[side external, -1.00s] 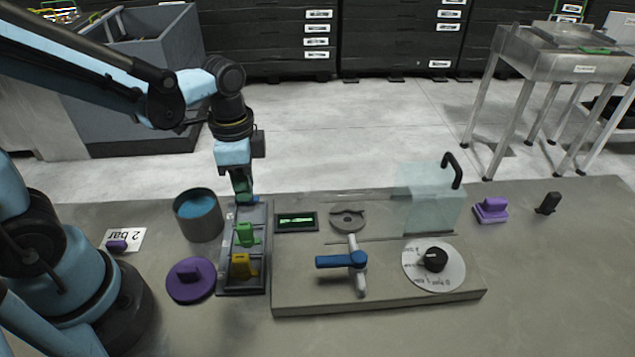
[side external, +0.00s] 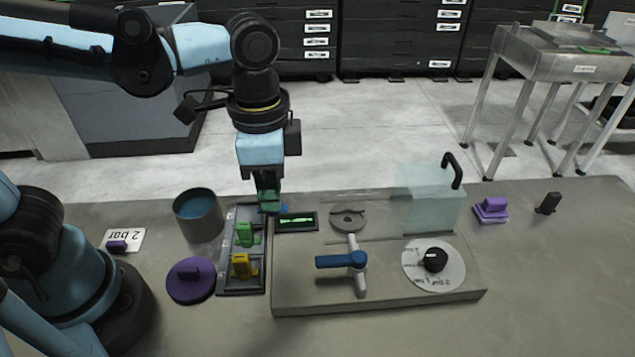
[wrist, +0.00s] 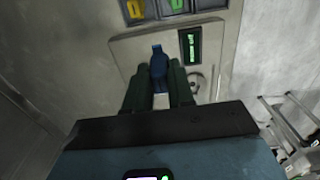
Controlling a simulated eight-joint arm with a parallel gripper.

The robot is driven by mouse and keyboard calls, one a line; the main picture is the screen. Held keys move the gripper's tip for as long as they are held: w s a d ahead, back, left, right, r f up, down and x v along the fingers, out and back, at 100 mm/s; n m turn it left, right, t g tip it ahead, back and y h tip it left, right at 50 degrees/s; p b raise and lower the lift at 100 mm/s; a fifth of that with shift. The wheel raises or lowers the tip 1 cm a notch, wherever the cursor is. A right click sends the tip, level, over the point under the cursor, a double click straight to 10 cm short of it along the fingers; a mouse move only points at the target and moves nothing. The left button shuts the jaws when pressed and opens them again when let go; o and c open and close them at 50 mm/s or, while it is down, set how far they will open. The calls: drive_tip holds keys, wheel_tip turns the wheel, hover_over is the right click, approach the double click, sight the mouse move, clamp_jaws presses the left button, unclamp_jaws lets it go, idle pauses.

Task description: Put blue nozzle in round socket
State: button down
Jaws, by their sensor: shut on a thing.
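My gripper (side external: 268,205) is shut on the blue nozzle, a small dark blue piece that shows between my fingers in the wrist view (wrist: 158,68). In the side view the fingers mostly hide it; only a bit of blue shows by their tips. My gripper is near the back left corner of the panel, just behind the green-lit display (side external: 296,220). A round grey fitting (side external: 347,221) with a dark centre, which looks like the round socket, lies right of the display. It is partly visible beside my right finger in the wrist view (wrist: 195,79).
The dark tray (side external: 229,288) left of the panel (side external: 310,295) holds a green nozzle (side external: 245,234) and a yellow nozzle (side external: 241,265). A blue-handled valve (side external: 335,261), a clear guard (side external: 428,208) and a black knob (side external: 434,260) stand on the panel. A cup (side external: 198,220) stands at left.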

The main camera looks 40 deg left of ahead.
drive_tip(key=w+d+f, duration=0.1)
drive_tip(key=w+d, duration=0.4)
drive_tip(key=w, duration=0.8)
drive_tip(key=shift+s+a+f, duration=0.1)
drive_tip(key=shift+s+f, duration=0.05)
drive_tip(key=shift+f, duration=2.55)
drive_tip(key=shift+f, duration=1.55)
drive_tip(key=shift+c, duration=2.4)
unclamp_jaws()
drive_tip(key=shift+r, duration=0.1)
wheel_tip(320, 180, up, 7)
drive_tip(key=shift+r, duration=0.15)
